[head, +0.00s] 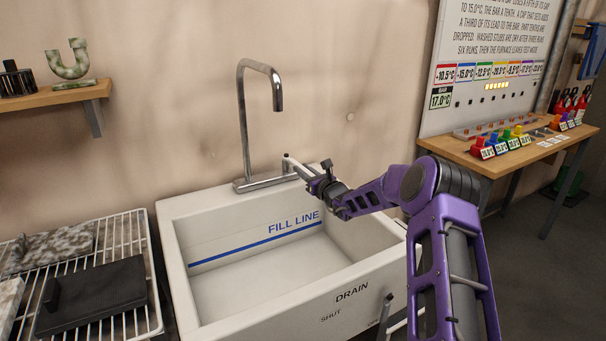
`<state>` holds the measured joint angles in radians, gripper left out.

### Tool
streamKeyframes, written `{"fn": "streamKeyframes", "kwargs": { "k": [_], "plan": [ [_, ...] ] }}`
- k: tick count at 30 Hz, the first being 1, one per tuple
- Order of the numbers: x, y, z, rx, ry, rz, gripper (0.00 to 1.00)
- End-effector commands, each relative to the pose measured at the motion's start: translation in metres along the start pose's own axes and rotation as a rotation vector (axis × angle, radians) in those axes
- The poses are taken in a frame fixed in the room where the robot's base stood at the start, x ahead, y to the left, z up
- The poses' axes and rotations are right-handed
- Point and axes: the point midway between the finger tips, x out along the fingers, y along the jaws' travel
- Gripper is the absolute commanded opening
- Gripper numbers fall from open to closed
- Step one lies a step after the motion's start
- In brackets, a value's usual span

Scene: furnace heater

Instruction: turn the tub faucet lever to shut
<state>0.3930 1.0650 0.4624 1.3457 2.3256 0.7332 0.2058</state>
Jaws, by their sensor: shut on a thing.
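The tub (185,255) is a white basin with a blue fill line on its inner back wall. A tall chrome faucet (242,125) with a hooked spout stands on its back rim. The faucet lever (296,168) is a short metal bar reaching right from a small post on the faucet base. My purple gripper (317,180) is at the lever's right end and is shut on it; the fingers partly hide that end. No water stream shows under the spout, and the tub floor looks bare.
A wire rack (145,262) with dark and stone blocks stands left of the tub. A drain handle (387,302) rises at the tub's front right. A wooden shelf (40,99) is at upper left, and a bench (455,150) with coloured blocks is at right.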

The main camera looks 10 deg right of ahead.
Motion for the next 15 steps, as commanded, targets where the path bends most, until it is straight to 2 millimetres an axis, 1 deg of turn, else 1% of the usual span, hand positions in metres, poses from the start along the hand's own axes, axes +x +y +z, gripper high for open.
{"fn": "streamKeyframes", "kwargs": {
  "k": [6, 15],
  "plan": [
    [0.0004, 0.0002, 0.0016, 0.001, -0.003, -0.048, 0.0],
    [0.0005, 0.0009, 0.0019, 0.001, -0.002, -0.05, 0.0]
  ]
}}
